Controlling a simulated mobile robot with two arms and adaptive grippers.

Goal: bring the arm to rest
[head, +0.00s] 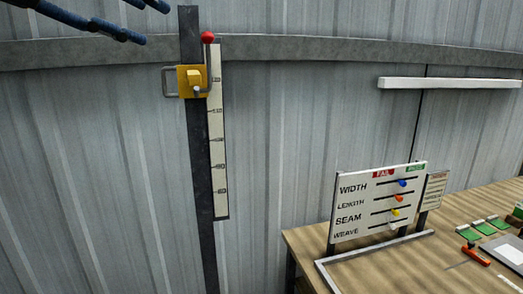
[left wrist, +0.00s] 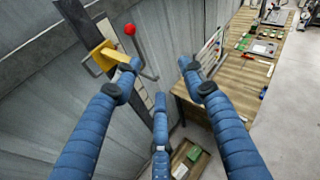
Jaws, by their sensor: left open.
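My left gripper (head: 155,24) shows at the upper left of the head view, where only parts of its dark blue fingers are in frame. In the left wrist view my left gripper (left wrist: 158,76) has its three blue fingers spread apart with nothing between them. It is open and empty. In the head view its fingertips are left of a yellow slider block (head: 185,81) on a dark upright post (head: 203,155), apart from it in the picture. The yellow block also shows beyond the fingers in the left wrist view (left wrist: 104,55). My right gripper is in neither view.
A red ball knob (head: 208,37) tops a lever beside a marked scale (head: 217,140). A wooden table (head: 300,242) at the right holds a labelled board (head: 378,203) with coloured sliders. A white ledge (head: 450,83) sticks out from the corrugated wall.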

